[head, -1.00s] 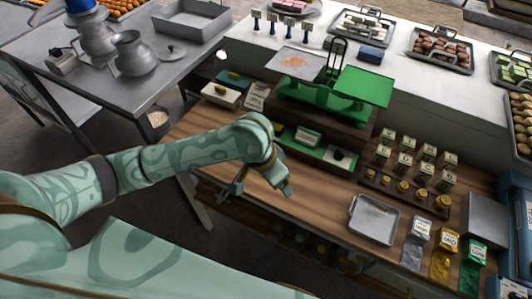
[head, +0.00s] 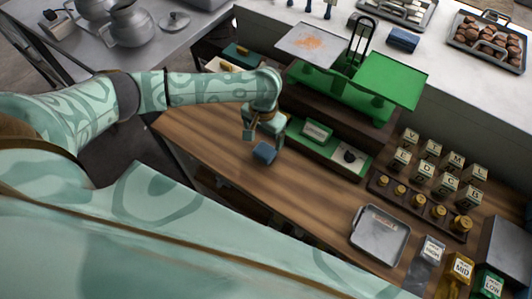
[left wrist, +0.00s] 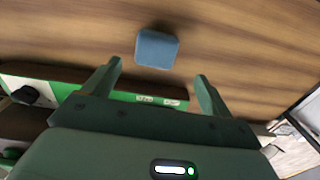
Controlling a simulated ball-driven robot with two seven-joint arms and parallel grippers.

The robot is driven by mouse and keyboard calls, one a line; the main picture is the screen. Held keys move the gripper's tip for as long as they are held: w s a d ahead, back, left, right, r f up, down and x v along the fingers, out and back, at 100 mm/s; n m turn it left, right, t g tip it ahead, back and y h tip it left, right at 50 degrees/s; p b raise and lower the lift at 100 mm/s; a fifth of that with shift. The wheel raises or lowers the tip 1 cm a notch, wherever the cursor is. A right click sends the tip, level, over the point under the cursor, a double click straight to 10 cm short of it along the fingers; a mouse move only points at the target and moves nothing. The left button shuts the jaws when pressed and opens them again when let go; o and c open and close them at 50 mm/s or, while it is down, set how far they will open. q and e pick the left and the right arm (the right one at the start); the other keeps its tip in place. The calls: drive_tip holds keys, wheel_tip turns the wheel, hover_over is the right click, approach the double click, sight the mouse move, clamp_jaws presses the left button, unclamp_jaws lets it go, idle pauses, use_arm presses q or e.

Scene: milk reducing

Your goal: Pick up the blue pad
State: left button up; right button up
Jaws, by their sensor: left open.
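A small blue pad (head: 265,153) lies on the wooden counter (head: 215,155). It also shows in the left wrist view (left wrist: 157,48), on bare wood just beyond the fingertips and roughly centred between them. My left gripper (head: 265,136) is open and empty, pointing down right by the pad, at its upper edge in the head view. In the left wrist view the two fingers (left wrist: 158,72) stand apart with the pad not between them. My right gripper is not in view.
A green balance scale (head: 370,95) and a green tray (head: 315,132) stand behind the gripper. A metal tray (head: 380,245), brass weights (head: 420,200) and labelled blocks (head: 447,183) stand to the right. Another blue block (head: 403,39) lies on the white counter. Wood around the pad is clear.

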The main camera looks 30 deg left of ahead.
sight(265, 150)
use_arm(q)
drive_tip(key=shift+f, duration=0.75)
drive_tip(key=f, duration=0.1)
drive_tip(key=b, duration=0.1)
drive_tip(key=s+f, duration=0.1)
drive_tip(key=shift+d+f, duration=0.3)
drive_tip(key=shift+w+f+b, duration=0.25)
drive_tip(key=shift+f+b, duration=0.1)
drive_tip(key=shift+f, duration=0.6)
drive_tip(key=shift+s+r, duration=0.1)
drive_tip(key=shift+c, duration=1)
drive_tip(key=c, duration=0.9)
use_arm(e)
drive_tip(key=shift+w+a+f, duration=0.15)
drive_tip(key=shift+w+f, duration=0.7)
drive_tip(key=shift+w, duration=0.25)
